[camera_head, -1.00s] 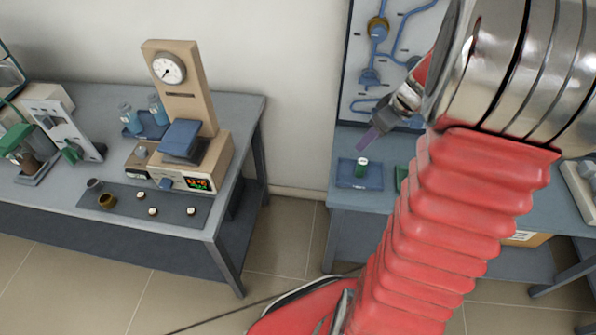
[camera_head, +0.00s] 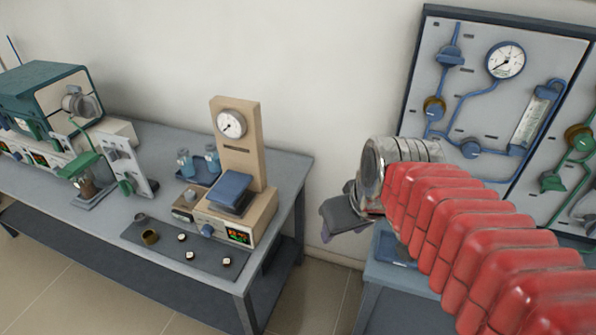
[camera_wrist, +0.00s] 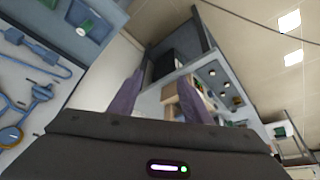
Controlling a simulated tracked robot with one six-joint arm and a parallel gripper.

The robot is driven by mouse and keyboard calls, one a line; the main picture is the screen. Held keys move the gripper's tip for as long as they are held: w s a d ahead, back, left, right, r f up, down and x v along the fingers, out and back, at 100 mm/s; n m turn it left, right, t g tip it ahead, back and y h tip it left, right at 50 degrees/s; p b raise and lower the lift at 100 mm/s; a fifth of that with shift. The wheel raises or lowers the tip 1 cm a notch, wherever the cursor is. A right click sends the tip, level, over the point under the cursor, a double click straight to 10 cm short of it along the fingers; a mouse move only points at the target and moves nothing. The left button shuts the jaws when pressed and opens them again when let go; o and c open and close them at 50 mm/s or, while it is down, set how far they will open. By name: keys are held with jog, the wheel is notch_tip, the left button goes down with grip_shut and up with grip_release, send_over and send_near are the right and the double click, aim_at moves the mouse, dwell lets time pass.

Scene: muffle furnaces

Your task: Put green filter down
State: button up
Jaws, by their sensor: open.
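The green filter (camera_wrist: 82,30) is a small green piece with a white end. In the wrist view it sits at the upper left, on a blue tray (camera_wrist: 97,16). In the head view my arm hides the filter, and only part of the blue tray (camera_head: 396,252) shows below the arm. My gripper (camera_wrist: 161,90) is open, with nothing between its two fingers, and is apart from the filter. In the head view my gripper (camera_head: 330,228) hangs over the gap between the two tables, pointing left.
The left table (camera_head: 190,262) carries a beige instrument with a dial (camera_head: 240,150), a mat (camera_head: 160,240) with small weights, a green-handled device (camera_head: 88,170) and a furnace (camera_head: 50,95). A wall panel (camera_head: 480,110) with blue pipes stands behind my arm. The gap between tables shows bare floor.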

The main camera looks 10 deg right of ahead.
jog(key=shift+m+t, duration=0.4)
jog(key=shift+m, duration=0.1)
jog(key=s+a, duration=0.1)
jog(key=s, duration=0.1)
jog(key=s+a+r, duration=0.1)
jog(key=s+a, duration=0.1)
jog(key=shift+s+a, duration=0.2)
jog(key=shift+a, duration=0.1)
jog(key=shift+c, duration=0.5)
jog(key=shift+c, duration=0.6)
jog(key=shift+d, duration=0.1)
jog(key=shift+c, duration=0.5)
